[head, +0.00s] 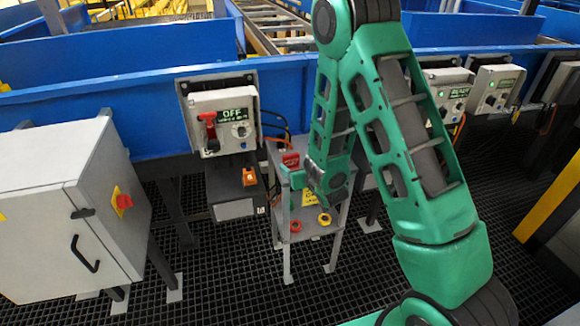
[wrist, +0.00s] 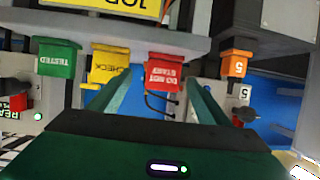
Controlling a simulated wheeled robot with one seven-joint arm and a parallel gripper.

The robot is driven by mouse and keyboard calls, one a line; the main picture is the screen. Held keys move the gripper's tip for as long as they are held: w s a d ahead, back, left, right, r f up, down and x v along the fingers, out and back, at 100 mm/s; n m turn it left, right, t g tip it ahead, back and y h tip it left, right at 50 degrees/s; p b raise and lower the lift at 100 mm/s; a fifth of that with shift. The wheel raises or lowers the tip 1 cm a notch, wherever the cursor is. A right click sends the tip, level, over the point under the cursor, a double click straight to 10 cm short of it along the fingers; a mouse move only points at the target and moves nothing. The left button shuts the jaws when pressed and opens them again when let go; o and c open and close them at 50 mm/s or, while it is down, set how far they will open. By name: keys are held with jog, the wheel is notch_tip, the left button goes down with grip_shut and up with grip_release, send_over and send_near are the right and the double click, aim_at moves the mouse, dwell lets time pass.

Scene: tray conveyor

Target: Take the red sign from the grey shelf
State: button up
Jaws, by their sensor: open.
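The red sign (head: 291,160) stands on the top of the grey shelf (head: 341,222) in the head view. My gripper (head: 300,180) is at the shelf top, close to the sign, and partly hidden by my own arm. In the wrist view my gripper (wrist: 160,92) has its fingers apart, with the red sign showing between them. I cannot tell whether they touch it.
A green sign (wrist: 57,58), a yellow sign (wrist: 108,63) and an orange tag (wrist: 235,63) stand close by. Red (head: 295,226) and yellow (head: 324,219) rings lie on the lower shelf. A control box (head: 222,120) and a grey cabinet (head: 60,200) stand left.

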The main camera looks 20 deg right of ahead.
aim_at(292, 161)
jog(key=shift+a+r+x, duration=0.1)
jog(key=shift+a+x, duration=0.05)
jog(key=shift+x, duration=1.3)
jog(key=shift+a+r+x, duration=0.15)
jog(key=shift+x, duration=1.35)
jog(key=shift+w, duration=0.1)
jog(key=c, duration=1.2)
